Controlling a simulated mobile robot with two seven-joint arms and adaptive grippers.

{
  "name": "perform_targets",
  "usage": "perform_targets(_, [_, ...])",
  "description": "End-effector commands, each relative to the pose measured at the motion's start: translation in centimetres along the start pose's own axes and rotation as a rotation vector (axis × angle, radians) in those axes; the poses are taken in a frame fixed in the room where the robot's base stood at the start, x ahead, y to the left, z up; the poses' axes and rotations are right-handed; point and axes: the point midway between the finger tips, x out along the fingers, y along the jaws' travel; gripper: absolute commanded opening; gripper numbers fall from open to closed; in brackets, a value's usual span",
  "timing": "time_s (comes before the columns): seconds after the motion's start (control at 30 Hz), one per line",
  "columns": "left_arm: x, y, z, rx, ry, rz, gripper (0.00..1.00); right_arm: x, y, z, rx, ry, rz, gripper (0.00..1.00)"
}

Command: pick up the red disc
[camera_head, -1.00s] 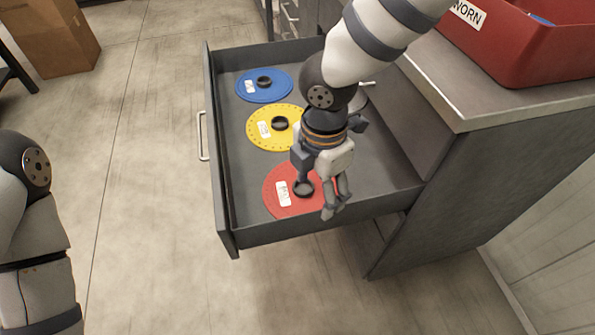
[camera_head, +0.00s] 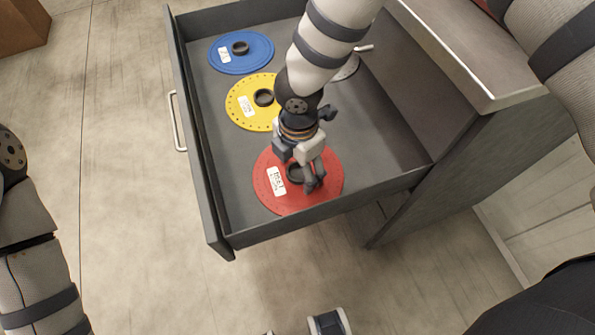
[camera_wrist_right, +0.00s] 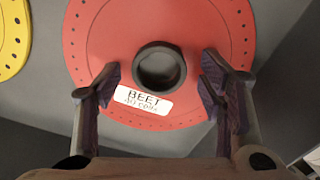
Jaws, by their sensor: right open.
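The red disc (camera_head: 300,200) lies flat in the front part of the open drawer in the head view. It has a dark round hub (camera_wrist_right: 160,66) in its middle and a white label reading BEET (camera_wrist_right: 143,101). My right gripper (camera_head: 308,182) is right over the disc, its fingers near the hub. In the right wrist view the open fingers (camera_wrist_right: 163,85) stand on either side of the hub, apart from it, with nothing between the pads but the hub's area beyond.
The grey drawer (camera_head: 222,200) also holds a yellow disc (camera_head: 243,113) and a blue disc (camera_head: 258,53), each with a dark hub. A metallic item (camera_head: 347,68) lies behind my right arm. The drawer walls stand around the discs; the cabinet top (camera_head: 470,55) is at right.

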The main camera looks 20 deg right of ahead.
Motion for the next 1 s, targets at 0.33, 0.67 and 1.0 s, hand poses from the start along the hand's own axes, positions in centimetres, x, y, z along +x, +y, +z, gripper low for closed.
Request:
perform_targets(0.33, [0.0, 0.0, 0.0, 0.000, -0.001, 0.000, 1.00, 0.5, 0.0, 0.0, 0.000, -0.001, 0.001, 0.43])
perform_targets(0.67, [0.1, 0.0, 0.0, 0.000, -0.001, 0.000, 1.00, 0.4, 0.0, 0.0, 0.000, -0.001, 0.002, 0.13])
perform_targets(1.0, [-0.4, 0.0, -0.1, 0.000, 0.009, 0.000, 1.00, -3.0, 0.2, 0.1, 0.002, -0.002, 0.007, 0.13])
